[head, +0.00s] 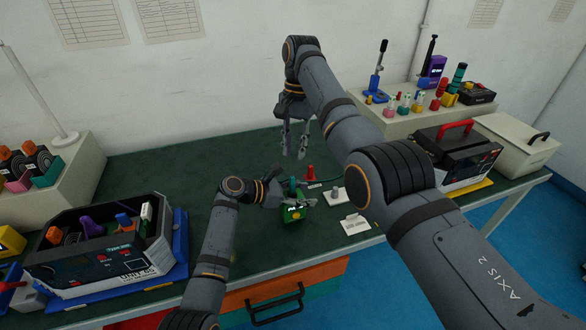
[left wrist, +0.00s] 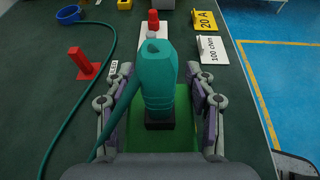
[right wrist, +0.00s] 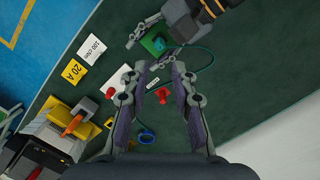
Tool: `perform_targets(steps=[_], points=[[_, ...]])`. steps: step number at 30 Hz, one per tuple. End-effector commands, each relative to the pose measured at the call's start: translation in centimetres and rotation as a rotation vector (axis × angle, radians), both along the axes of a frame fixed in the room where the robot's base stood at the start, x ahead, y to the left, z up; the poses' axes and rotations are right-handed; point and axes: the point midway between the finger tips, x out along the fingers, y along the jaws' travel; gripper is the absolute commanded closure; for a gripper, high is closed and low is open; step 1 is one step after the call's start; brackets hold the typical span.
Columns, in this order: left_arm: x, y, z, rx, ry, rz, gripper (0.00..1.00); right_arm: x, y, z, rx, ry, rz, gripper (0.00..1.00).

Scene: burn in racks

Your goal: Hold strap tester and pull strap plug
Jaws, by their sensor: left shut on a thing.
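The strap tester is a green box (head: 295,214) at the front middle of the bench; it also shows in the right wrist view (right wrist: 151,45). The teal plug (left wrist: 158,80) stands upright on a black base on top of the tester, and a teal cable (left wrist: 76,112) curves over the bench. My left gripper (left wrist: 160,112) is shut on the tester, with its fingers on both sides of the box and the plug between them. My right gripper (right wrist: 157,72) is open and empty, above and behind the tester in the head view (head: 294,150). Its fingers point down.
A red post (left wrist: 84,64) stands beside the cable. A white plate (head: 338,196) and label cards (left wrist: 210,50) lie right of the tester. A dark toolbox unit (head: 100,264) stands at left, another case (head: 455,150) at right. The back middle of the bench is clear.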

Motion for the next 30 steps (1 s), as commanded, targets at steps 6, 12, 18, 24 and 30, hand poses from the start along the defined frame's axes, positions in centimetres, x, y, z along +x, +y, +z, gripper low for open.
perform_targets(steps=[6, 12, 18, 24, 30], points=[[0.0, 0.0, 0.0, 0.001, 0.000, 0.000, 0.84, -0.7, 0.3, -4.5, 0.002, 0.005, -0.002, 0.74], [0.0, 0.0, 0.0, 0.001, 0.000, 0.000, 0.84, -1.3, 0.5, -8.2, 0.003, 0.002, -0.001, 0.74], [0.0, 0.0, 0.0, 0.001, 0.000, 0.000, 0.84, -1.5, 0.6, -10.0, 0.003, 0.001, -0.001, 0.74], [0.0, 0.0, 0.0, 0.001, 0.000, 0.000, 0.84, -1.5, 0.6, -10.2, 0.003, 0.000, -0.001, 0.74], [0.0, 0.0, 0.0, 0.000, 0.000, 0.000, 0.84, -1.5, 0.6, -10.2, 0.002, 0.000, -0.001, 0.87]])
